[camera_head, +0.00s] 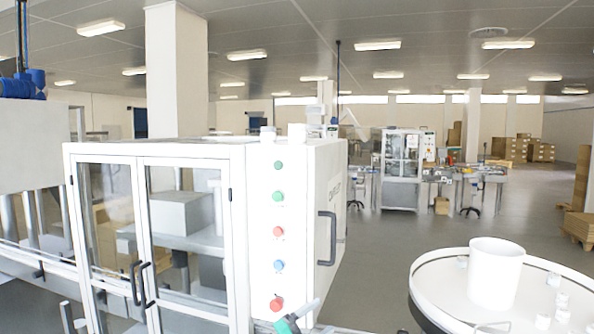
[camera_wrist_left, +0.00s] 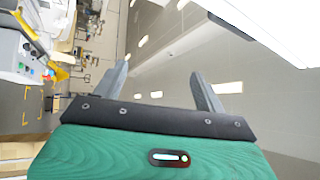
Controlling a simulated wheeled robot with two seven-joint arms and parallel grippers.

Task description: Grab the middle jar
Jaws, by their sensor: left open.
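I cannot tell which is the middle jar. My left gripper (camera_head: 304,314), green with grey fingers, is at the bottom centre, left of the turntable and apart from the jars. In the left wrist view its fingers (camera_wrist_left: 160,72) are spread and empty.
A white machine cabinet (camera_head: 292,200) with glass doors and coloured buttons stands close at the left and centre. A gap of grey floor (camera_head: 375,260) separates it from the turntable. Workstations (camera_head: 402,165) and stacked boxes (camera_head: 540,150) are far behind.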

